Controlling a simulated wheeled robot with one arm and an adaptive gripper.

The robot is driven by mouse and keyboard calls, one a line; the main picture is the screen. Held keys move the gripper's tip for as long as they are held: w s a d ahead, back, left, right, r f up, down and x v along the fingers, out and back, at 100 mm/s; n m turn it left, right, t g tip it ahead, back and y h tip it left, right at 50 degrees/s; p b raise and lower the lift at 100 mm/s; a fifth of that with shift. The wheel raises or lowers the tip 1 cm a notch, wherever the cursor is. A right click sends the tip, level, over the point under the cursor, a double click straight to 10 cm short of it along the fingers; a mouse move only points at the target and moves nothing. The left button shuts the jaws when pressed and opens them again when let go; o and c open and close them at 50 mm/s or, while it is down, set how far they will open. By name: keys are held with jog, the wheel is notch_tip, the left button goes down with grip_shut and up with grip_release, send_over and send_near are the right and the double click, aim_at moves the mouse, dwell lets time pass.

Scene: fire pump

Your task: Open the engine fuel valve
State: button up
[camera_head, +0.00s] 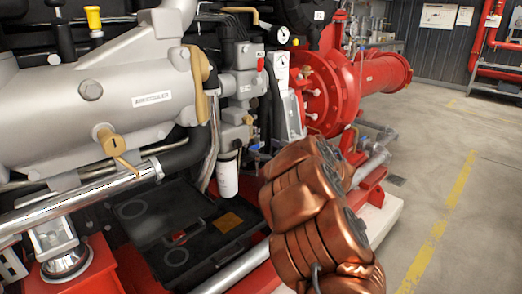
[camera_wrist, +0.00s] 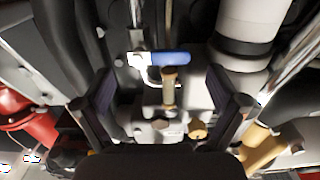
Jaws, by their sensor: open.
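A small valve with a blue lever (camera_wrist: 168,58) is in the upper middle of the wrist view, with the lever lying crosswise. A brass-coloured fitting (camera_wrist: 169,88) shows just below it. My gripper (camera_wrist: 160,82) is open, with one dark finger on each side of the picture and the valve area between and beyond them. No contact with the lever shows. In the head view a small blue part (camera_head: 253,148), apparently the same lever, shows beside the white filter (camera_head: 228,176). My gripper is hidden there behind my copper-coloured arm.
The white filter also shows at the upper right of the wrist view (camera_wrist: 250,22). Pipes and hoses crowd both sides. A black battery box (camera_head: 165,225) lies below the engine, and a red pump (camera_head: 335,85) stands behind. Concrete floor (camera_head: 470,200) is clear at the right.

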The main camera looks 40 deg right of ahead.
jog(key=shift+w+a, duration=0.1)
jog(key=shift+w, duration=0.6)
jog(key=c, duration=1.1)
jog(key=shift+c, duration=0.2)
